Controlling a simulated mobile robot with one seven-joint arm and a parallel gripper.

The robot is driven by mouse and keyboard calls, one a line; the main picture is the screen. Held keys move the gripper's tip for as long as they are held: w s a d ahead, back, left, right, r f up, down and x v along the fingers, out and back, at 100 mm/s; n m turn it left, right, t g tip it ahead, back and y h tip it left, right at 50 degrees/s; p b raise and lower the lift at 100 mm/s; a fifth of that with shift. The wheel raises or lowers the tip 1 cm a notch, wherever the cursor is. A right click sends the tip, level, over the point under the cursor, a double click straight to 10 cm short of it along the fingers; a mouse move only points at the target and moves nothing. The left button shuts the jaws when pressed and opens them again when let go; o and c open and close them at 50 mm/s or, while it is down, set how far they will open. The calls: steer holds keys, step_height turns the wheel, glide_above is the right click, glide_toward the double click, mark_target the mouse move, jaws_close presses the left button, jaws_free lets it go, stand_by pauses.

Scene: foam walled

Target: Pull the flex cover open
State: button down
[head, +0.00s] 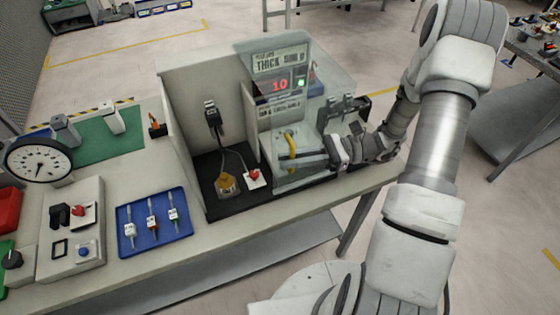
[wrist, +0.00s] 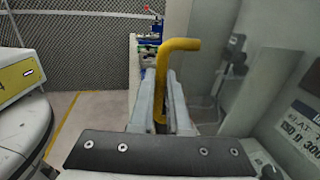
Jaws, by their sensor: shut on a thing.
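The flex cover (head: 335,62) is a clear panel at the right part of a grey-walled box in the head view. Its yellow bar handle (head: 291,150) stands upright near the box's front. My gripper (head: 306,160) reaches in from the right and is shut on the handle. In the wrist view the yellow handle (wrist: 161,85) runs down between my two fingers (wrist: 160,108), its bent top rising above them. The left bay of the box is uncovered and shows a black plug on a cable, an amber part (head: 227,185) and a red knob (head: 253,175).
A red-digit display (head: 280,86) and signs show behind the clear panel. On the bench's left are a blue tray (head: 153,222) with several small parts, a dial gauge (head: 38,160), a switch box (head: 74,235) and a green mat (head: 105,140). The box walls stand close around my gripper.

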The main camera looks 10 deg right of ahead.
stand_by(0.3)
steer(key=c, duration=1.2)
jaws_free()
steer(key=shift+o, duration=0.2)
steer(key=d+b, duration=0.2)
steer(key=d, duration=1.5)
steer(key=shift+w+d+b, duration=0.25)
steer(key=shift+w+b, duration=0.05)
steer(key=shift+b, duration=0.05)
